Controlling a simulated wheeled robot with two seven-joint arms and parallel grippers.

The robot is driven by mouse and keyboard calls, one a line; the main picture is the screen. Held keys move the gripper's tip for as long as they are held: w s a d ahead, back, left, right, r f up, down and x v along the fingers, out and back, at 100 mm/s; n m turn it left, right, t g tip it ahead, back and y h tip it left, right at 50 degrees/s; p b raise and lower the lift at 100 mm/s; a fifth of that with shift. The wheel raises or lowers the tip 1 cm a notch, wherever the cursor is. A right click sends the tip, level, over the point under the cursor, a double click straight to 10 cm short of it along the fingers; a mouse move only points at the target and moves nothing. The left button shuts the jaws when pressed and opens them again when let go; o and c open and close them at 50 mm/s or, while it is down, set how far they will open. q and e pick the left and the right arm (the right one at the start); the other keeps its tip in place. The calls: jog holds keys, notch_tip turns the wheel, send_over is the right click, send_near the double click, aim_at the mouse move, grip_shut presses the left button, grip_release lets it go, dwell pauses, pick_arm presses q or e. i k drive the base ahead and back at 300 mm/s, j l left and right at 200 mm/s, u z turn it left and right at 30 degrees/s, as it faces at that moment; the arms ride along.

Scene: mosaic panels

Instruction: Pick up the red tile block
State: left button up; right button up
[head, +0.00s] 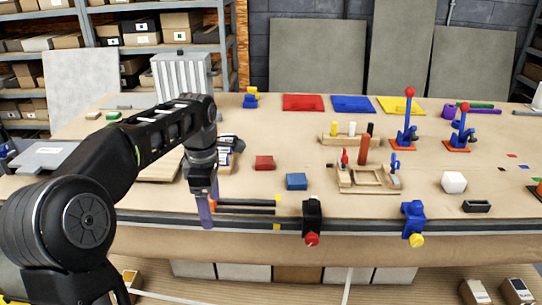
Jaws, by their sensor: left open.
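The red tile block (264,163) is a small red box lying flat on the brown paper-covered table (300,115), left of the middle. A blue block (296,181) lies nearer and to its right. My left gripper (207,214) points down over the front edge of the table, to the left of and nearer than the red block. It is apart from the block and empty, and its fingers are seen nearly edge-on. My right gripper does not show.
A wooden fixture (368,180) with clamps stands to the right of the blue block. Dark bars (247,206) lie close beside my left gripper. Red (303,102), blue and yellow panels lie at the back. A black and a blue clamp (413,220) sit on the front edge.

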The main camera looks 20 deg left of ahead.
aim_at(263, 163)
jog(key=i, duration=1.15)
